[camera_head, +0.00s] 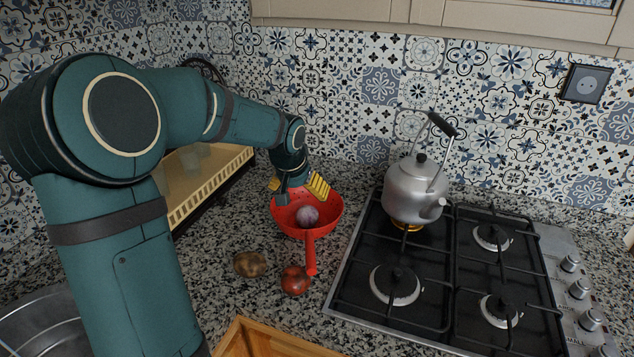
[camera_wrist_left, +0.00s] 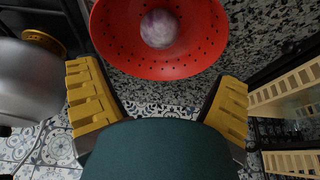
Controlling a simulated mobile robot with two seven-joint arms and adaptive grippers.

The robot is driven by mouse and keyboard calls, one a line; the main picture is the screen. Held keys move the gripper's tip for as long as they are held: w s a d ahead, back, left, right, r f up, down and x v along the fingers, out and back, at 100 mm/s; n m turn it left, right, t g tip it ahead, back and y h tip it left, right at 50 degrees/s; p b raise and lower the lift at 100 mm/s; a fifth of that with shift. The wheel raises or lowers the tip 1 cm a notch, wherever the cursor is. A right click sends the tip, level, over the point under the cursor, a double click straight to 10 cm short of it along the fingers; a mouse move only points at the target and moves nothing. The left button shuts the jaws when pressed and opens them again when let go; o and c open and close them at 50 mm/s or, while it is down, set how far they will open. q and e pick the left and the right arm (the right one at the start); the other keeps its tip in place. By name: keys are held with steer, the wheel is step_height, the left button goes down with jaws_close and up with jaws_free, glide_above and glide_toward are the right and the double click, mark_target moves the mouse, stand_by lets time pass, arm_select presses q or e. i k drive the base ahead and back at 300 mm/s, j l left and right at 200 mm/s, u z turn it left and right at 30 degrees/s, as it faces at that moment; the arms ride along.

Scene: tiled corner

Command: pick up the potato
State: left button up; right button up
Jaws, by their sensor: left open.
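The brown potato (camera_head: 250,264) lies on the speckled counter, left of the red strainer's handle. It does not show in the left wrist view. My left gripper (camera_head: 299,188) is open and empty, above the back of the red strainer (camera_head: 328,222). In the left wrist view its yellow fingers (camera_wrist_left: 160,100) are spread wide apart. A purple-white onion (camera_head: 307,216) sits in the strainer and also shows in the left wrist view (camera_wrist_left: 159,28). The potato is nearer the front than the gripper, and they are well apart. My right gripper is not in view.
A red tomato (camera_head: 295,280) lies right of the potato, near the strainer's handle (camera_head: 310,254). A steel kettle (camera_head: 415,184) stands on the gas stove (camera_head: 445,265) at right. A wooden box edge (camera_head: 262,338) is at the front. A cream rack (camera_head: 205,180) stands behind my left arm.

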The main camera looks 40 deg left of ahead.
mark_target(247, 264)
steer(key=k+l, duration=0.75)
steer(key=l, duration=0.25)
